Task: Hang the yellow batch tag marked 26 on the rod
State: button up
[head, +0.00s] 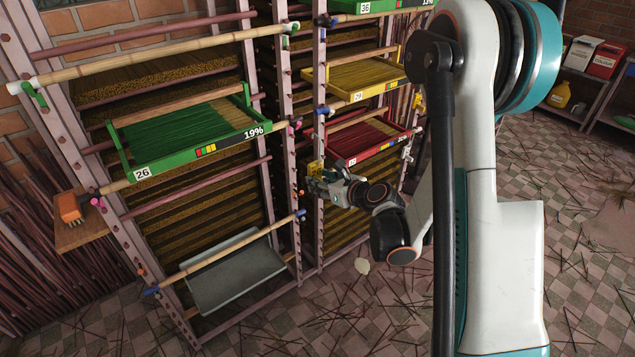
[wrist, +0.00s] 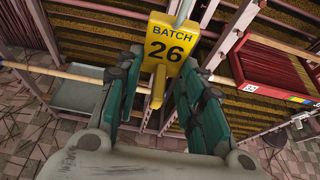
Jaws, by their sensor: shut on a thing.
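The yellow batch tag (wrist: 167,42) shows "BATCH 26" upright in the wrist view, with a narrow yellow stem (wrist: 158,88) running down between my fingers. My gripper (wrist: 162,68) is shut on the tag, one teal finger on each side. In the head view my gripper (head: 325,178) is at the rack's middle post, and the tag (head: 315,168) is a small yellow patch at its tip. A pale grey-green bar (wrist: 184,12) shows just above the tag; I cannot tell whether it touches the tag or is the rod meant.
A green tray marked 26 (head: 185,137) sits on the rack left of my gripper. A red tray (head: 370,141) and a yellow tray (head: 350,84) are to the right. A grey tray (head: 232,275) hangs lower left. Coloured peg ends (head: 301,214) stick out near the posts.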

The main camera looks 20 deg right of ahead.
jog(key=shift+r+p, duration=0.75)
jog(key=shift+r, duration=0.5)
jog(key=shift+s+d+f+b, duration=0.1)
jog(key=shift+s+d+b, duration=0.2)
jog(key=shift+s, duration=0.3)
jog(key=s+d+b, duration=0.2)
jog(key=s+b, duration=0.1)
jog(key=s, duration=0.4)
jog(key=shift+s, duration=0.2)
jog(key=shift+d, duration=0.1)
jog(key=w+a+r, duration=0.3)
jog(key=a+r, duration=0.4)
jog(key=a, duration=0.1)
jog(key=shift+w, duration=0.1)
